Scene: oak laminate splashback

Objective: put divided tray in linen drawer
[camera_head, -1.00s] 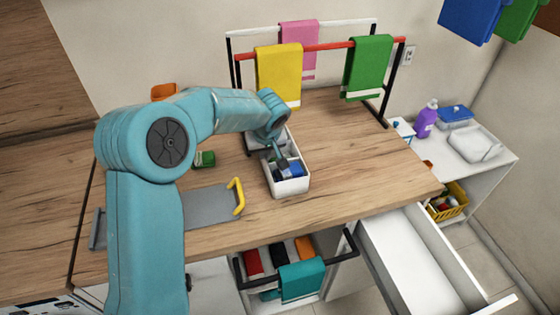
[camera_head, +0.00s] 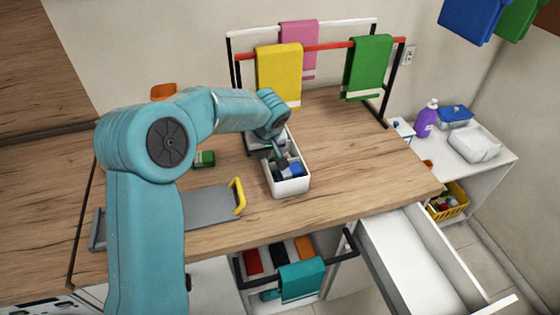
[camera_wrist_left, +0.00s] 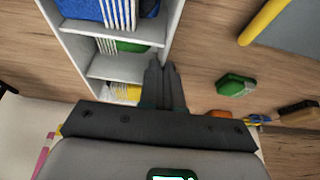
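The divided tray (camera_head: 291,187) is a white box with compartments holding blue, green and dark items, upright on the wooden counter. My left gripper (camera_head: 283,160) reaches down at its far part. In the left wrist view, the tray (camera_wrist_left: 75,45) shows white dividers, and the left gripper's fingers (camera_wrist_left: 165,85) are close together at its side wall, seemingly shut on it; the contact is partly hidden. An empty white drawer (camera_head: 415,262) stands open at lower right. My right gripper is out of view.
A grey board with a yellow handle (camera_head: 238,196) lies left of the tray, and a green item (camera_head: 204,159) lies behind it. A towel rack (camera_head: 330,46) stands at the back. The counter right of the tray is clear. A teal towel (camera_head: 300,280) hangs at the front.

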